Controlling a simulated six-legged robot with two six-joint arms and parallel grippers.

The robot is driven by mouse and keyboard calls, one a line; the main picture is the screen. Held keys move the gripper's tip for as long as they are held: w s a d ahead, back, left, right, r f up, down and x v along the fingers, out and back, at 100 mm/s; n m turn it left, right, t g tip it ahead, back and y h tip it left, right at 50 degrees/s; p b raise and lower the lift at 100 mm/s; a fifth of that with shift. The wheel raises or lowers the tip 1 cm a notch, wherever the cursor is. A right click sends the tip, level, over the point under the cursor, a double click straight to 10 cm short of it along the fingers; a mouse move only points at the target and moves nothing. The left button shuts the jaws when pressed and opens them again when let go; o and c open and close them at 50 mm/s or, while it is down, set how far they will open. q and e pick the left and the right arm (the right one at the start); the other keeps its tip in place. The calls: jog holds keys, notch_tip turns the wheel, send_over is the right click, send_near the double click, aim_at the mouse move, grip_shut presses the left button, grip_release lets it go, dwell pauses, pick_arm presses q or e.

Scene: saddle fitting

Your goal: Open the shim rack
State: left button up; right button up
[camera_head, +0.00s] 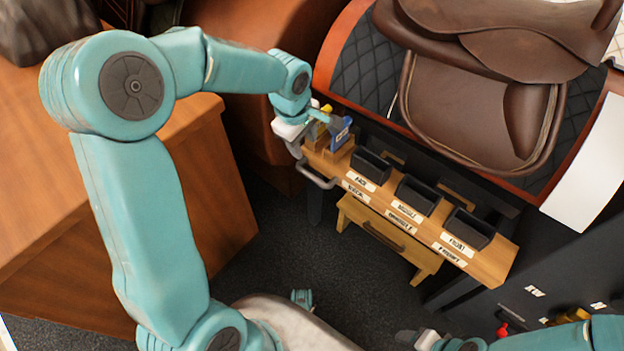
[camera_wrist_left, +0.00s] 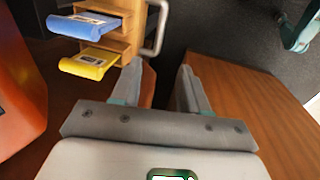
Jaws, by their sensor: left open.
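A wooden rack stand (camera_head: 410,215) carries a row of dark bins with white labels on top. Under it is a wooden drawer (camera_head: 385,240) with a dark handle; its front sits below the label ledge, and I cannot tell how far out it is. A grey bar handle (camera_head: 318,176) is at the stand's left end and shows in the left wrist view (camera_wrist_left: 158,30). My left gripper (camera_wrist_left: 160,88) is open and empty, its fingertips just short of that handle. In the head view it (camera_head: 290,134) is at the stand's left end. My right gripper (camera_head: 412,339) is low at the bottom edge, its jaws unclear.
A blue shim (camera_wrist_left: 82,28) and a yellow shim (camera_wrist_left: 90,63) stick out of wooden slots beside the handle. A brown saddle (camera_head: 480,100) rests on a dark quilted pad behind the stand. A wooden cabinet (camera_head: 190,190) is at left. Dark floor lies open between.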

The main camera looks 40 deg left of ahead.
aim_at(312, 176)
pick_arm(q)
jog(key=w+f+b, duration=0.1)
jog(key=f, duration=0.4)
jog(key=w+f+b, duration=0.1)
jog(key=f+b, duration=0.1)
jog(key=f, duration=0.3)
jog(key=w+f+b, duration=0.1)
jog(key=f, duration=0.5)
grip_shut()
